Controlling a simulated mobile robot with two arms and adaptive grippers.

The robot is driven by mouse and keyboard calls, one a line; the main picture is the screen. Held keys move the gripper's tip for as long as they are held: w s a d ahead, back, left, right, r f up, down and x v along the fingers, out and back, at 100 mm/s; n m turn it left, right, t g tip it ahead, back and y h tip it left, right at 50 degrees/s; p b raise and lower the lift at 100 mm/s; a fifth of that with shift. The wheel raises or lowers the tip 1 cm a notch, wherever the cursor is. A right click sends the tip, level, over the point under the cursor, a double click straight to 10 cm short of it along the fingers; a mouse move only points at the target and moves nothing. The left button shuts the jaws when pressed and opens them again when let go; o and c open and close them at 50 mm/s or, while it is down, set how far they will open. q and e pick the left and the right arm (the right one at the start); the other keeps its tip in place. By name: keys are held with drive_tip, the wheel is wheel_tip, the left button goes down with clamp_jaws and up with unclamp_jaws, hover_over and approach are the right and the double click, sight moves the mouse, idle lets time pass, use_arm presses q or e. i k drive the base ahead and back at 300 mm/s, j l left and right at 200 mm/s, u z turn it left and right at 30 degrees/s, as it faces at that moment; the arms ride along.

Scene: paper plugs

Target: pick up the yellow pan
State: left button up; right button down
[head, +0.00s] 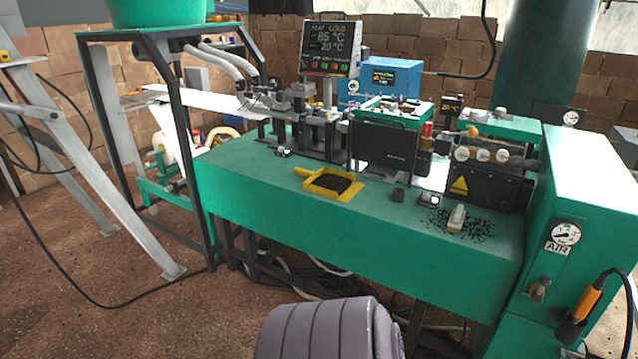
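The yellow pan (351,193) lies flat on the green bench top, near its front edge and left of the middle. It is a shallow square pan with a dark inside, and its short handle points to the left. Nothing touches or covers it in the head view. Neither of my grippers shows in the head view.
The green bench (240,185) carries machinery behind the pan, with a black box (384,147) close by. A brush (457,217) lies among dark crumbs to the right. A green cabinet (578,210) with an air gauge stands at the right end. The bench front left is clear.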

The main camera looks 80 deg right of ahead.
sight(342, 186)
drive_tip(key=z, duration=2.75)
drive_tip(key=i+z, duration=0.15)
drive_tip(key=i, duration=0.2)
